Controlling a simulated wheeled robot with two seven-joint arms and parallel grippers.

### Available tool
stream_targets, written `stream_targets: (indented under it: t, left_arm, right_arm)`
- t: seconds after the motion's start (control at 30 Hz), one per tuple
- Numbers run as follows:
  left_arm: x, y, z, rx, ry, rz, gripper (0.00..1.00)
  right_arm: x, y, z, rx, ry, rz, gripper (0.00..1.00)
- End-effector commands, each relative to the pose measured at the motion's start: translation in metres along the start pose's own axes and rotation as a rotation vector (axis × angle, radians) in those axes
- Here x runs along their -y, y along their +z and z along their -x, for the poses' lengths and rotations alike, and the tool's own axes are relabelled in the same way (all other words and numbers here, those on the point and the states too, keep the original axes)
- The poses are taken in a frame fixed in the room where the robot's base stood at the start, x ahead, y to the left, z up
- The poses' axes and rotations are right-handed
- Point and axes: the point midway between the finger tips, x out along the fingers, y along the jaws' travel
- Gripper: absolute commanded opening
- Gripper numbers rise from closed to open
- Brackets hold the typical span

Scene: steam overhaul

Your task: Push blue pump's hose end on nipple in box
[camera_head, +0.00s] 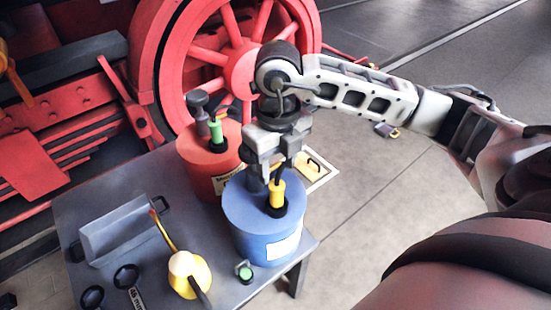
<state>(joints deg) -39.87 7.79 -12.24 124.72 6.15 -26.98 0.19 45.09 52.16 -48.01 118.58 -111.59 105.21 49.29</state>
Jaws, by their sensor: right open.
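The blue pump (262,228), a blue cylinder with a white label, stands at the right end of the grey table. A yellow piece (277,193), perhaps its hose end, stands upright in a black ring on top. My right gripper (271,174) is open and points down just above the blue pump, close to the top of the yellow piece. I cannot tell whether its fingers are around or beside that piece. A grey box (122,232) with dark end handles sits at the left of the table. No nipple can be made out in it. My left gripper is out of view.
A red pump (205,165) with a green piece stands behind the blue one. A yellow oil can (188,275), a small green-topped part (244,272) and dark tools (127,280) lie near the front of the table (222,290). A red wheel (225,60) rises behind.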

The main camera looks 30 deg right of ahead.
Motion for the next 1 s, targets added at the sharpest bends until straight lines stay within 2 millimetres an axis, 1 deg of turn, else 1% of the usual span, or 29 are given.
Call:
stream_targets:
  t: [0.03,0.1,0.23,0.3,0.4,0.57,0.87,0.9,0.97,1.0]
  left_arm:
    - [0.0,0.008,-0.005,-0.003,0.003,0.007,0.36]
    - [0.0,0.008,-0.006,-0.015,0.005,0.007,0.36]
    - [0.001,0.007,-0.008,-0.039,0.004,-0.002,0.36]
    - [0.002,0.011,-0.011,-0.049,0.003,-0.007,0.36]
    - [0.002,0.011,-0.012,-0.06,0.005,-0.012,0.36]
    - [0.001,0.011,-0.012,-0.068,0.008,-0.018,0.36]
    - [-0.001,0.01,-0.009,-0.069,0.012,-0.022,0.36]
    - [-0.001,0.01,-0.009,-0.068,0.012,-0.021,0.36]
    - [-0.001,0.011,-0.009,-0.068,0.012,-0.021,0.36]
    - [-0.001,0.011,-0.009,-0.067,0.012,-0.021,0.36]
  right_arm:
    - [0.0,-0.001,-0.015,-0.002,0.001,0.001,0.47]
    - [-0.001,-0.001,-0.025,-0.003,0.002,0.001,0.47]
    - [-0.001,-0.001,-0.043,-0.002,0.004,0.002,0.47]
    - [-0.001,0.0,-0.052,0.0,0.004,0.002,0.47]
    - [-0.001,0.0,-0.059,-0.001,0.004,0.002,0.47]
    - [-0.001,0.0,-0.065,-0.001,0.004,0.002,0.47]
    - [-0.001,0.0,-0.065,-0.001,0.005,0.002,0.47]
    - [-0.001,0.0,-0.065,-0.001,0.005,0.002,0.42]
    - [-0.001,0.0,-0.065,-0.001,0.005,0.002,0.25]
    - [-0.001,0.0,-0.065,-0.001,0.005,0.002,0.14]
